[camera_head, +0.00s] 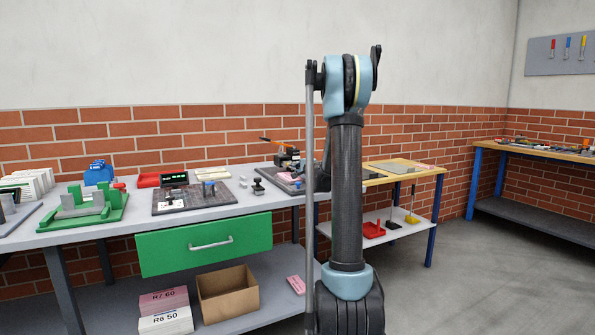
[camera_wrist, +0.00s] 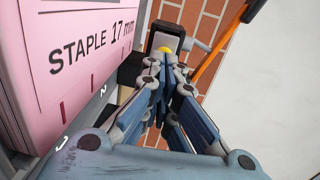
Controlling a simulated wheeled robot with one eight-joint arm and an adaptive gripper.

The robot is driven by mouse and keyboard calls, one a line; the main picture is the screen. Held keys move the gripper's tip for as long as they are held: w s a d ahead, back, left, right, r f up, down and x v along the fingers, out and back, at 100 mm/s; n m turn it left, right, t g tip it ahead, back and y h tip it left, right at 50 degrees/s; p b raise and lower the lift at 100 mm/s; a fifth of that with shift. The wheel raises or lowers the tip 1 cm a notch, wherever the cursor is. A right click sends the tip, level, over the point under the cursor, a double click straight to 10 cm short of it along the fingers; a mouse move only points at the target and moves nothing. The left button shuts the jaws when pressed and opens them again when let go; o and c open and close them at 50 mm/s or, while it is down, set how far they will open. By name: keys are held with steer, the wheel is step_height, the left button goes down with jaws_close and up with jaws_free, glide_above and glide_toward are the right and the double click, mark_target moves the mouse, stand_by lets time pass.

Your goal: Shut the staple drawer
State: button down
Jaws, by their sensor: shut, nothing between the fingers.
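A pink block lettered "STAPLE 17 mm" (camera_wrist: 85,50) fills the left of the wrist view, close beside my gripper. I cannot tell whether it is the front of the staple drawer. My gripper (camera_wrist: 164,68) is shut and empty, its blue-grey fingers together in front of a small dark device with a yellow dot (camera_wrist: 165,42). In the head view my arm hides the gripper. A dark machine with an orange lever (camera_head: 287,155) stands at the back of the bench beside my arm, with a pink piece (camera_head: 287,177) low at its front.
The grey bench (camera_head: 170,223) also bears a green fixture (camera_head: 85,213), a dark board (camera_head: 190,197) and a red tray (camera_head: 148,180). A green drawer (camera_head: 205,246) hangs below it. A cardboard box (camera_head: 228,292) sits on the lower shelf. A brick wall (camera_wrist: 192,18) stands behind.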

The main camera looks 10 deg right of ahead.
mark_target(285, 163)
steer(key=shift+x, duration=1.85)
steer(key=shift+r, duration=0.2)
